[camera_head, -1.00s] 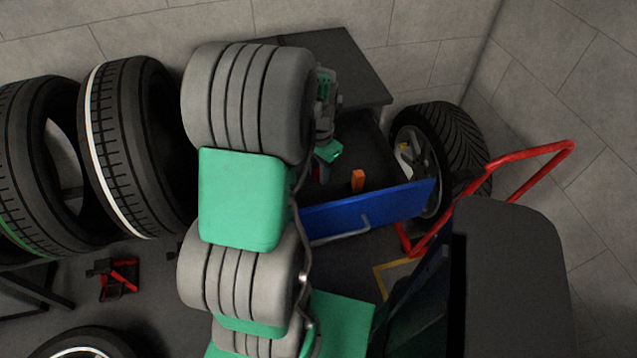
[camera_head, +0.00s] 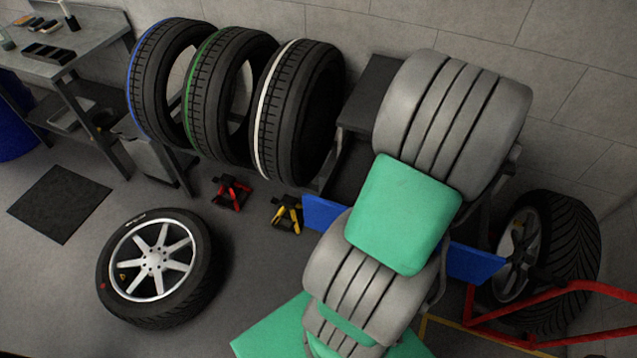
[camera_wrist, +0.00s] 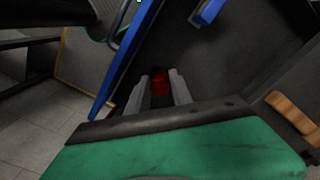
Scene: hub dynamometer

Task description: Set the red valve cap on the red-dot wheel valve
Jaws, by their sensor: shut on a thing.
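The red valve cap (camera_wrist: 160,84) shows in the wrist view between the two grey fingers of my gripper (camera_wrist: 160,75), which is shut on it. In the head view my gripper and the cap are hidden behind my arm. A wheel with a silver spoked rim (camera_head: 178,243) lies flat on the floor at the lower left of the head view. I cannot make out the valve stem itself. My gripper is well away from this wheel.
Red (camera_head: 231,193) and yellow (camera_head: 287,213) stands sit below. Another wheel (camera_head: 560,260) stands beside a red frame (camera_head: 520,318) at right.

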